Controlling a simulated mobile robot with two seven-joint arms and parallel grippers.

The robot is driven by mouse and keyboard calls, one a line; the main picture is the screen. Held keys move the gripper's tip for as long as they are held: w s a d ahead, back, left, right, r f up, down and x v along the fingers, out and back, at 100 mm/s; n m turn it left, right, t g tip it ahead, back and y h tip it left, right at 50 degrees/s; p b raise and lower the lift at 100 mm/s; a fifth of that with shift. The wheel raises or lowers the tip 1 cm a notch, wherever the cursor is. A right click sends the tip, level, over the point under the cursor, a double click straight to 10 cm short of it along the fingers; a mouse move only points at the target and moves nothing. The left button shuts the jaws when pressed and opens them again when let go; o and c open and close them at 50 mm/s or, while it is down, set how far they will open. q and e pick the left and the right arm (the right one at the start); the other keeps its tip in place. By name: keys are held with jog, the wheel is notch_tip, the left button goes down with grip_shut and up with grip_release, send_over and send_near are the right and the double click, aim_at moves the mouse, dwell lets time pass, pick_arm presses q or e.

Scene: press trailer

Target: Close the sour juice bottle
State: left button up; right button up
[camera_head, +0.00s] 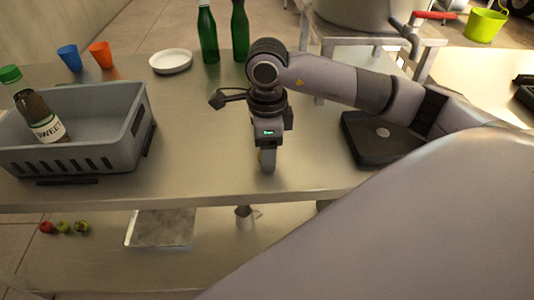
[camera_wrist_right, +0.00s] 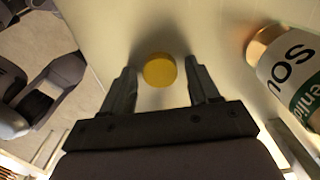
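My right gripper (camera_head: 267,160) points down over the metal table. In the right wrist view my right gripper (camera_wrist_right: 159,66) is open, with a finger on each side of a round yellow cap (camera_wrist_right: 160,69). Small gaps show between the cap and both fingers. The sour juice bottle (camera_wrist_right: 290,65), with a white and green label reading "SOU", is at the right of that view, apart from the gripper and partly cut off. I cannot tell whether it stands upright. The cap and this bottle are not visible in the head view. My left gripper is not in view.
A grey crate (camera_head: 130,118) at left holds a "SWEET" bottle (camera_head: 40,118) with a green cap. Blue (camera_head: 70,58) and orange (camera_head: 102,55) cups, a white plate (camera_head: 171,61) and two green bottles (camera_head: 208,37) stand behind. A black device (camera_head: 380,140) sits at right.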

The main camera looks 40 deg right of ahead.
jog(key=c, duration=0.8)
jog(key=shift+o, duration=0.2)
notch_tip(320, 180, up, 8)
jog(key=shift+w+r, duration=0.1)
jog(key=shift+r, duration=0.05)
notch_tip(320, 180, up, 12)
jog(key=p, duration=0.2)
